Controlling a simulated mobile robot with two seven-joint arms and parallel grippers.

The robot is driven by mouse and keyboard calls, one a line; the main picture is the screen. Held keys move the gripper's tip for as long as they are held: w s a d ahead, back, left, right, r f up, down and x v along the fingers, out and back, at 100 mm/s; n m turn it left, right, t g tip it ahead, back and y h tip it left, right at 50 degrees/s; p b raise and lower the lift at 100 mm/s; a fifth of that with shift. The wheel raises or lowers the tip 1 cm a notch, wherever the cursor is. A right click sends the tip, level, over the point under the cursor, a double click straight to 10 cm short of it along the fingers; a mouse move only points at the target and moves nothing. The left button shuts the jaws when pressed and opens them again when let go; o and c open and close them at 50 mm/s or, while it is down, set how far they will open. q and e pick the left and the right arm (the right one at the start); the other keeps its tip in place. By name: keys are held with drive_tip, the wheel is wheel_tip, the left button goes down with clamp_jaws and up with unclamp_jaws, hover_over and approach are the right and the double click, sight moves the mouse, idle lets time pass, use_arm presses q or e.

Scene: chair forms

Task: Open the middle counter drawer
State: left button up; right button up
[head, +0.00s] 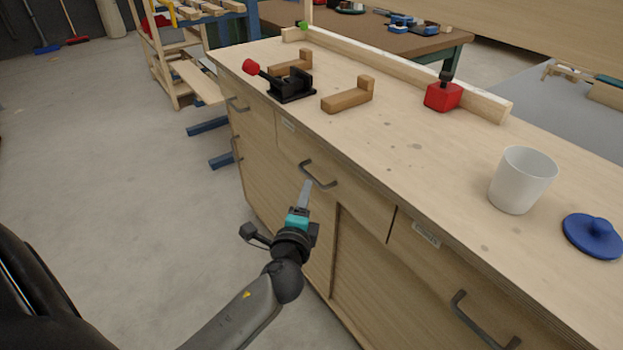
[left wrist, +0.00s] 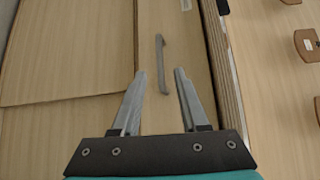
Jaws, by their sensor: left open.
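The middle counter drawer (head: 350,192) is in the wooden counter's front and looks closed in the head view. Its dark bar handle (head: 318,175) sits near the middle of its face. The handle also shows in the left wrist view (left wrist: 162,64), between and beyond the fingertips. My left gripper (head: 306,188) is in front of this drawer, close to the handle. In the left wrist view its two fingers (left wrist: 160,72) are apart, with nothing held between them. I cannot tell whether a finger touches the handle. My right gripper is not in view.
The counter top (head: 410,165) holds a white cup (head: 520,182), a blue lid (head: 593,236), a red block (head: 443,96), a black clamp (head: 291,86) and wooden pieces (head: 347,96). Another drawer handle (head: 483,322) protrudes at right. The floor (head: 130,150) at left is clear.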

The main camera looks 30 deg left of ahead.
sight(311, 178)
use_arm(q)
drive_tip(key=b+x, duration=0.1)
drive_tip(key=x, duration=0.6)
drive_tip(key=shift+w+a+f+b, duration=0.1)
drive_tip(key=shift+w+b, duration=0.1)
drive_tip(key=shift+b, duration=0.2)
drive_tip(key=shift+w+a, duration=0.2)
drive_tip(key=shift+w, duration=0.25)
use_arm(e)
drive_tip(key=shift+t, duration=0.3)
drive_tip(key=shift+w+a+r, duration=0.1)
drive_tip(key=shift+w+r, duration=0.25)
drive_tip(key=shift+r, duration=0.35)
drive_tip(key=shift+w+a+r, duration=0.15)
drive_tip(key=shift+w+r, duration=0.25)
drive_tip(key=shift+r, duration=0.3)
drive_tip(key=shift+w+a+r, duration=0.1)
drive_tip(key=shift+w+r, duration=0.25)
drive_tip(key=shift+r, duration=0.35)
use_arm(q)
drive_tip(key=shift+c, duration=0.3)
clamp_jaws()
